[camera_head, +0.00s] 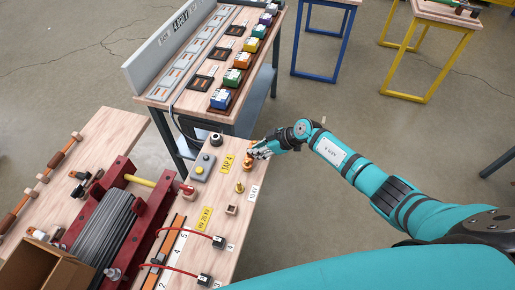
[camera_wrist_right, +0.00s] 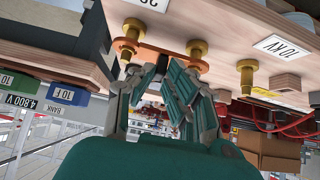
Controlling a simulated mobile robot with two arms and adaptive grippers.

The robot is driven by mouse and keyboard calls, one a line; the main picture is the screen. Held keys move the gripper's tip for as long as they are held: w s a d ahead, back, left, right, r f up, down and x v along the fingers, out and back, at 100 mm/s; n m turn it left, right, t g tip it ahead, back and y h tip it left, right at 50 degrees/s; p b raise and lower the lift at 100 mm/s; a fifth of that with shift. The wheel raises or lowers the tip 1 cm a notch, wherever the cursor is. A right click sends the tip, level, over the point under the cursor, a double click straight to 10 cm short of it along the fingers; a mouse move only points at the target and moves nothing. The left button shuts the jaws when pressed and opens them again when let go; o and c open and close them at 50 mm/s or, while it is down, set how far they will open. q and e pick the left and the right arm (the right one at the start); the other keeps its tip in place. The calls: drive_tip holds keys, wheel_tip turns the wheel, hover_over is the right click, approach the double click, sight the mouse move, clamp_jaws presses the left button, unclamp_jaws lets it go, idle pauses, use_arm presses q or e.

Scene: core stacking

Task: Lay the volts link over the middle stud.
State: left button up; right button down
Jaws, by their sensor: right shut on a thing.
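The volts link is a copper-orange bar (camera_wrist_right: 152,50), seen in the right wrist view, which looks upside down. My right gripper (camera_wrist_right: 162,68) is shut on it near its middle. One end lies at a brass stud (camera_wrist_right: 131,28) on the left, the other at the middle brass stud (camera_wrist_right: 195,47). I cannot tell whether its ends are fully seated around them. A third brass stud (camera_wrist_right: 245,76) stands bare by the 10 KV label. In the head view my right gripper (camera_head: 257,152) is at the bench's right edge, covering part of the link. My left gripper is not in view.
A yellow tap label (camera_head: 228,163) and a grey button box (camera_head: 203,166) lie left of my gripper. A coil in a red frame (camera_head: 122,178) fills the bench's left part. Red leads (camera_head: 185,236) cross the front. Open floor lies to the right.

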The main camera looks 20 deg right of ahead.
drive_tip(key=shift+f+b, duration=0.5)
drive_tip(key=shift+f, duration=0.35)
drive_tip(key=c, duration=1.3)
unclamp_jaws()
drive_tip(key=shift+o, duration=0.2)
drive_tip(key=v, duration=1.2)
